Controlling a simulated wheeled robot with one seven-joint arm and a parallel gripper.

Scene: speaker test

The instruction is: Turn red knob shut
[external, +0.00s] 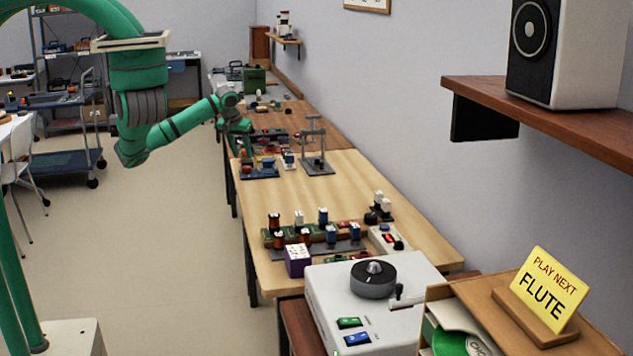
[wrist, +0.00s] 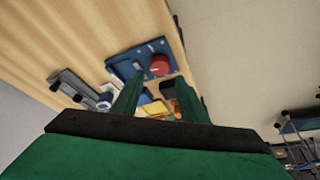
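The red knob (wrist: 160,65) is a round red cap on a blue panel (wrist: 128,68) in the wrist view, just beyond my fingertips. My gripper (wrist: 157,84) has its two green fingers apart, with nothing held between them; parts on the table show in the gap. In the external view my gripper (external: 240,126) hangs over the left edge of the wooden table, beyond the blue panel (external: 262,173).
A grey stand (external: 316,160) stands right of the blue panel. Several small parts crowd the table near my fingers, including a yellow block (wrist: 154,108). Bare wood (external: 350,185) lies nearer the camera.

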